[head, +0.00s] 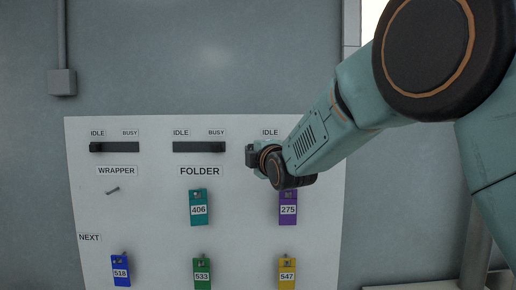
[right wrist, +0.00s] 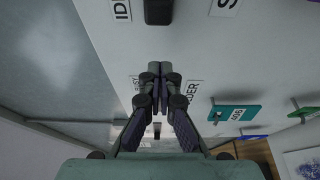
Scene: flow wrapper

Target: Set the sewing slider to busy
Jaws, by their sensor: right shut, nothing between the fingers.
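The sewing slider (right wrist: 158,10) shows in the right wrist view as a dark bar cut off by the top edge. Part of its IDLE label (right wrist: 122,10) and the start of its name label (right wrist: 225,6) are beside it. In the head view only the IDLE label (head: 270,132) shows; my right arm hides the slider and its BUSY end. My right gripper (head: 251,156) is shut and empty in front of the white board, near the slider's idle end. In the right wrist view its fingertips (right wrist: 160,75) are together, apart from the dark bar. My left gripper is not in view.
The white board (head: 150,215) also carries the wrapper slider (head: 115,147) and the folder slider (head: 199,147). Below hang numbered tags: teal 406 (head: 198,208), purple 275 (head: 288,207), blue 518 (head: 120,270), green 533 (head: 202,272) and yellow 547 (head: 287,273). A bare peg (head: 113,190) sticks out at left.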

